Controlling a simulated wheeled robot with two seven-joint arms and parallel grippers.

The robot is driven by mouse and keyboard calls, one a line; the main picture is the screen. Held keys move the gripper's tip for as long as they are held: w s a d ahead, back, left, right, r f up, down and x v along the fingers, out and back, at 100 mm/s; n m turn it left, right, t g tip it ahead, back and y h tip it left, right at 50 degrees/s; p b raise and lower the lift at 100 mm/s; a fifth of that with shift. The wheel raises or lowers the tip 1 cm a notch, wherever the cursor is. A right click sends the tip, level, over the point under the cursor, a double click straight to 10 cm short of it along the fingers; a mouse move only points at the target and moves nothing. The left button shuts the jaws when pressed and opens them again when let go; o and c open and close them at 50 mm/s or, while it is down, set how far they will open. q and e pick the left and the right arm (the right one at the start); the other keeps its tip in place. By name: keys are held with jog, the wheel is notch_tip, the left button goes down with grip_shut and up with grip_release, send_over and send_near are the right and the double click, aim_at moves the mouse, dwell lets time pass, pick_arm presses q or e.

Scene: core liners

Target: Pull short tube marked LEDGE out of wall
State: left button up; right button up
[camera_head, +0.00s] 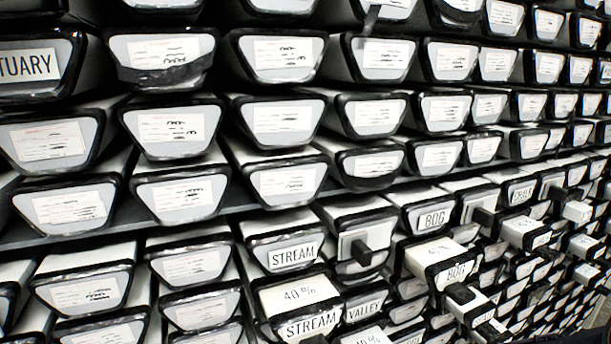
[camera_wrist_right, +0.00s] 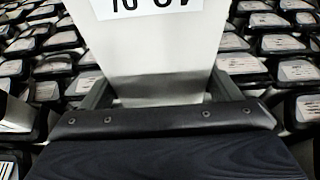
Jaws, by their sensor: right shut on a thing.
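My right gripper (camera_wrist_right: 160,92) is shut on a pale tube (camera_wrist_right: 155,55) in the right wrist view, one finger on each side of it. The tube has a white label with black print at the top edge, cut off so I cannot read it. I cannot read LEDGE on any tube in the head view, and I cannot pick out there the one I hold. My left gripper is not in view. My right gripper is not clearly visible in the head view.
A wall of black-rimmed tubes fills the head view. A STREAM tube (camera_head: 300,296) with 40 % on top and a BOG tube (camera_head: 436,254) stick out. A VALLEY tube (camera_head: 363,311) is low down. Dark blocks, one on a tube front (camera_head: 362,251), jut out at the right.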

jog(key=shift+w+r, duration=0.1)
jog(key=c, duration=0.4)
jog(key=shift+c, duration=0.2)
jog(key=shift+s+d+b, duration=0.1)
jog(key=shift+s+d, duration=0.25)
jog(key=shift+s, duration=0.45)
jog(key=shift+s+d+b, duration=0.15)
jog(key=shift+s+d, duration=0.2)
jog(key=shift+s, duration=0.45)
jog(key=shift+s+d+b, duration=0.1)
jog(key=shift+s+d, duration=0.25)
jog(key=shift+s, duration=0.45)
jog(key=shift+s+d, duration=0.25)
jog(key=shift+s, duration=0.3)
jog(key=shift+s+d, duration=0.2)
jog(key=shift+s, duration=0.3)
jog(key=shift+s+d+p, duration=0.2)
jog(key=shift+s+d, duration=0.05)
jog(key=shift+s, duration=0.3)
jog(key=shift+s+d+p, duration=0.2)
jog(key=shift+s, duration=0.35)
jog(key=shift+s+d+p, duration=0.25)
jog(key=shift+s+p, duration=0.05)
jog(key=shift+s, duration=0.35)
jog(key=shift+s+d+p, duration=0.2)
jog(key=shift+s+p, duration=0.1)
jog(key=shift+s, duration=0.3)
jog(key=shift+r, duration=0.1)
